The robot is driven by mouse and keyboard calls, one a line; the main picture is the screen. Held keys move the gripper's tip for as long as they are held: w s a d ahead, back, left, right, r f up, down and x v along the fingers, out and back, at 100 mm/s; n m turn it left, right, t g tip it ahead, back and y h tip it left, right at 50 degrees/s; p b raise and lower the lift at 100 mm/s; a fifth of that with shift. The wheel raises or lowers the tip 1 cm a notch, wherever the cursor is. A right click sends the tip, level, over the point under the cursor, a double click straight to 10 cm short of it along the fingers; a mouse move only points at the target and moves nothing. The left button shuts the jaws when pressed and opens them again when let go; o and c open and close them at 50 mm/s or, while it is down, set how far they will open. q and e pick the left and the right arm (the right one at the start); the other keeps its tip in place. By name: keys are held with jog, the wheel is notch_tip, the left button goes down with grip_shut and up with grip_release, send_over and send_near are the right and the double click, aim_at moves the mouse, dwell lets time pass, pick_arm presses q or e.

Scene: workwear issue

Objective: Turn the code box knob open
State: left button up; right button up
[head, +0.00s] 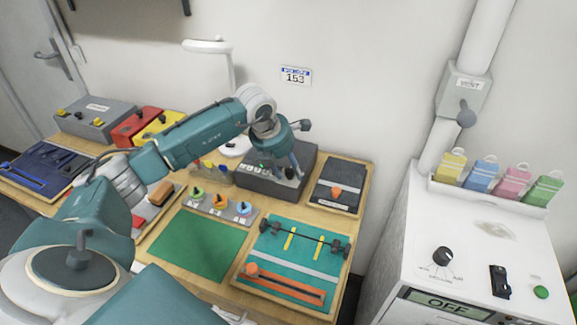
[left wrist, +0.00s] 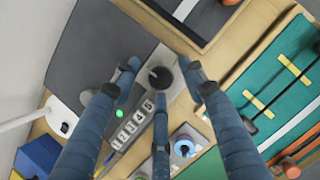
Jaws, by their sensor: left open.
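The code box (head: 250,182) is a dark grey box at the back of the wooden table. In the left wrist view its grey top (left wrist: 88,45) and a lighter front strip with number tiles (left wrist: 130,125) show. A round black knob (left wrist: 160,77) sits at one end of that strip. My left gripper (head: 290,172) points down over the right end of the box. In the left wrist view its three fingers (left wrist: 160,90) are spread around the knob, with gaps on the sides. The fingers largely hide the knob in the head view. My right gripper is not in view.
Several small coloured knobs (head: 218,212) stand on a grey panel in front. A green mat (head: 197,250), a teal board with a bar and orange slider (head: 280,290), and a dark tray (head: 345,180) lie nearby. A white cabinet (head: 400,245) stands right.

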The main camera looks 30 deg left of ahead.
pick_arm(q)
grip_shut()
